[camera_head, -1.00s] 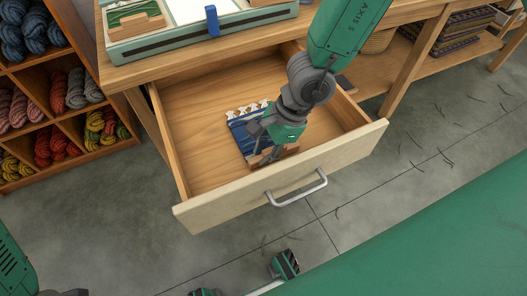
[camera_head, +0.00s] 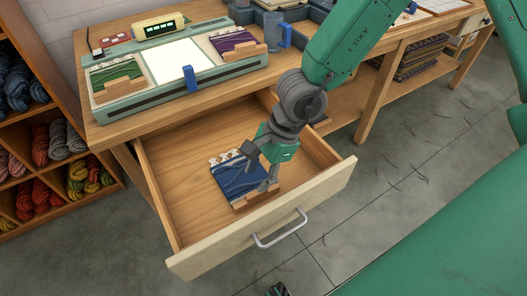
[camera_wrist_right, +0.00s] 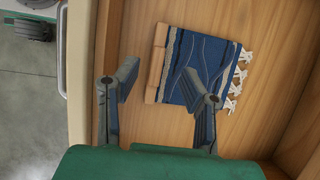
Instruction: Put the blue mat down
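The blue mat (camera_head: 232,179) lies in the open wooden drawer (camera_head: 178,205). It has white tassels at one end and a wooden bar (camera_head: 256,197) at the other. My right gripper (camera_head: 257,168) reaches down into the drawer over the mat and hides part of it. In the right wrist view the mat (camera_wrist_right: 207,65) lies on the drawer floor beyond the fingers. The two fingers of the gripper (camera_wrist_right: 158,85) stand apart with nothing between them. One fingertip overlaps the mat's near edge in that view; I cannot tell whether it touches.
The drawer front (camera_head: 300,215) and its side walls surround the gripper. On the table above stands a pale green tray station (camera_head: 180,87) with a white panel, and a blue-grey mug (camera_head: 273,32). A shelf of wool skeins (camera_head: 62,140) is at the left. Bare drawer floor lies left of the mat.

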